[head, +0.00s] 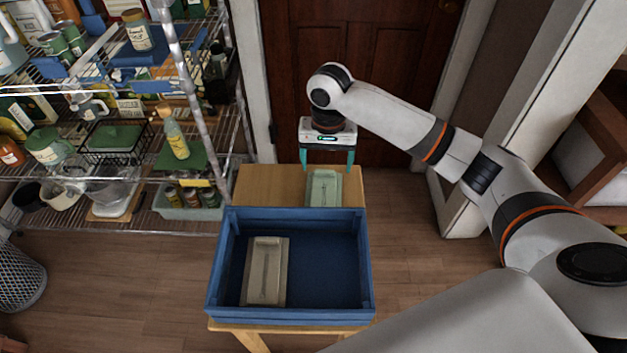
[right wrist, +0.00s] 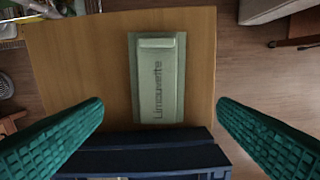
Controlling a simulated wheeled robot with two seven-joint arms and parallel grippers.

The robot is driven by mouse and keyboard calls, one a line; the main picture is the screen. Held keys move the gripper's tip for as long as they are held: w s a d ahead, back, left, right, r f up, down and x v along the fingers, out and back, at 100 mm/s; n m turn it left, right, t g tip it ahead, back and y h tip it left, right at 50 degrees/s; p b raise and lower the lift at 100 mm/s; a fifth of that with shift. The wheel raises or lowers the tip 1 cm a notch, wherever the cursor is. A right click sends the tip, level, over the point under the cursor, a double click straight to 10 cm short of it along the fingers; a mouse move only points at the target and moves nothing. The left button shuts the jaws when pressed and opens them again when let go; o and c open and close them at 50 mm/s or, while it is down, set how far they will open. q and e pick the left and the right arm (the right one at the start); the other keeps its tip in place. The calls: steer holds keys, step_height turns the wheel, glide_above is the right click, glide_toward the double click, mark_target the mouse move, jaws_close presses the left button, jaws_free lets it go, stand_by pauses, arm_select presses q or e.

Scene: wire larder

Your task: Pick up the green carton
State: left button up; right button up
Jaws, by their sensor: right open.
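The green carton (head: 323,189) lies flat on the wooden table, just behind the blue crate. In the right wrist view the pale green carton (right wrist: 158,85) shows dark lettering along its length and lies between the two fingers' lines. My right gripper (head: 328,165) is open and empty above the carton, its teal fingers apart on either side. In the right wrist view the open fingers of the right gripper (right wrist: 160,140) show at the lower left and right, not touching the carton. My left gripper is not in view.
A blue crate (head: 364,265) stands on the front of the wooden table (head: 270,185), with a grey-beige carton (head: 265,270) inside at its left. A loaded wire rack (head: 190,90) stands to the left. A wooden door (head: 390,80) is behind. Bare table lies left of the green carton.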

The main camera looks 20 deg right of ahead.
glide_above(324, 196)
steer(key=f, duration=0.5)
steer(key=shift+a+f, duration=0.2)
steer(key=shift+w+f, duration=0.1)
steer(key=shift+f, duration=0.25)
steer(key=f, duration=0.5)
steer(key=shift+d+b, duration=0.2)
steer(key=shift+b, duration=0.1)
steer(key=shift+f, duration=0.2)
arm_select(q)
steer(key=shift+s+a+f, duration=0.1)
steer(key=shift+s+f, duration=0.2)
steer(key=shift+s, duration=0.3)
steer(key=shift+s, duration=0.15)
arm_select(e)
steer(key=shift+c, duration=0.5)
steer(key=c, duration=1)
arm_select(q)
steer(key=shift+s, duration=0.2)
arm_select(e)
steer(key=shift+o, duration=0.2)
